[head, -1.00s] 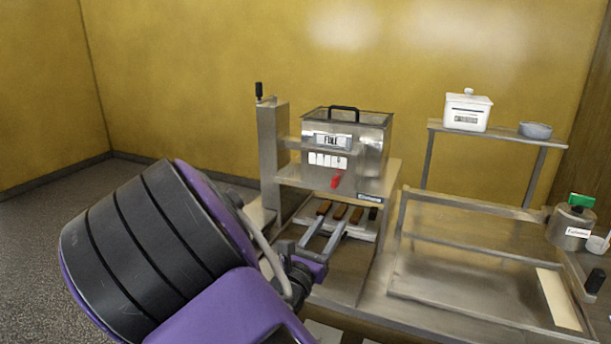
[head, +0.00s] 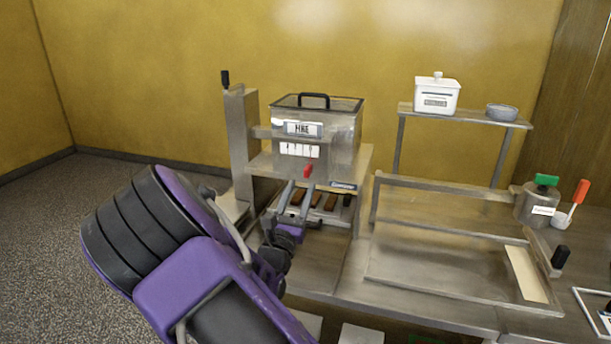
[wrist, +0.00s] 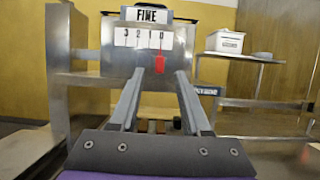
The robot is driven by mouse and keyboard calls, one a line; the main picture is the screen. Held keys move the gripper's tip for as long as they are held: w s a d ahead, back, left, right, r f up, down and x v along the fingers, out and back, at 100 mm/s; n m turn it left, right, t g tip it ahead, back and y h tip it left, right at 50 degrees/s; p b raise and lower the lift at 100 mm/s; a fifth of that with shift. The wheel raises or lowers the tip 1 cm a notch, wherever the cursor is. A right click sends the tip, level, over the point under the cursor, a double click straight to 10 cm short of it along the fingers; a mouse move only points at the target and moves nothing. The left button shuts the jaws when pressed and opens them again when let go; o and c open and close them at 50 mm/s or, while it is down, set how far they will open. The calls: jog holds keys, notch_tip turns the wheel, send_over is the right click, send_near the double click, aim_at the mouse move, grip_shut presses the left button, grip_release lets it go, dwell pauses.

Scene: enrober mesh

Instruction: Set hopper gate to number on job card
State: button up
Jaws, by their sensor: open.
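The steel hopper (head: 345,135) has a black handle on its lid and a plate reading FINE (wrist: 145,15). Below it is a white number scale (wrist: 143,36) reading 3, 2, 1, 0 from left to right; it also shows in the head view (head: 299,150). The red gate tab (wrist: 159,65) hangs just under the 0 and also shows in the head view (head: 307,171). My gripper (wrist: 160,76) is open and empty, its fingers pointing at the tab from in front and below, one on each side in the wrist picture. I cannot make out a job card's number.
Brown bars (head: 315,200) lie under the hopper. A steel post with a black crank (head: 225,80) stands left.

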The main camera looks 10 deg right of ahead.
aim_at(306, 175)
jog(key=x, duration=0.5)
grip_shut()
dwell(1.4)
